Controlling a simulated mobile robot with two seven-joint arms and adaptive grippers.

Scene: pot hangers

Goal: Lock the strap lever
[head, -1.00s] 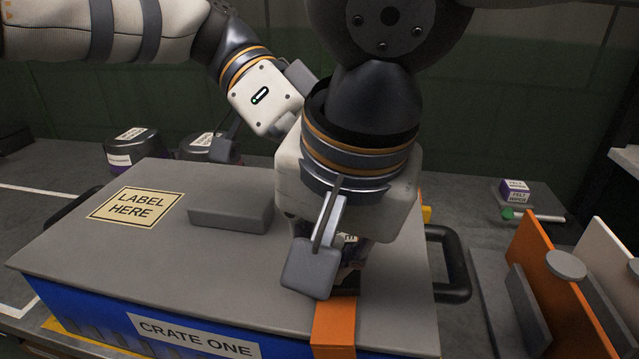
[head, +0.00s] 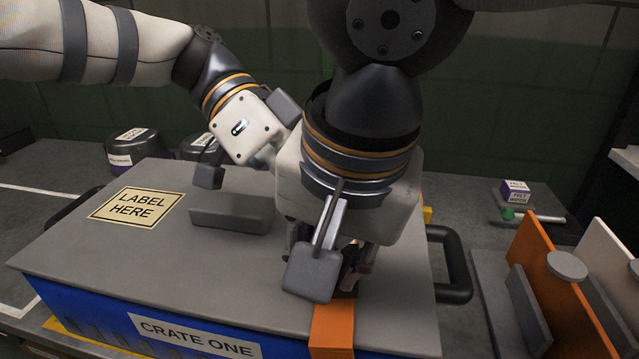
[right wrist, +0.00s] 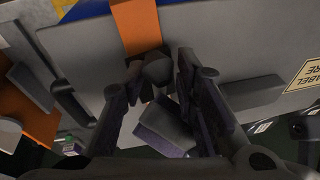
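The grey-lidded crate (head: 120,255) has an orange strap (head: 332,330) over its right part. My right gripper (head: 335,275) points down over the strap and largely hides the lever. In the right wrist view its fingers (right wrist: 160,68) are apart, on either side of a grey lever-like part (right wrist: 156,70) at the end of the strap (right wrist: 135,25); contact cannot be told. My left gripper (head: 240,180) is above the lid's back, behind and left of the right one. One of its finger pads shows, spread well out; the other is hidden.
A raised grey block (head: 230,214) sits on the lid beside a "LABEL HERE" sticker (head: 137,206). A black handle (head: 455,265) sticks out at the crate's right. Dark round tins (head: 135,150) stand behind the crate.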

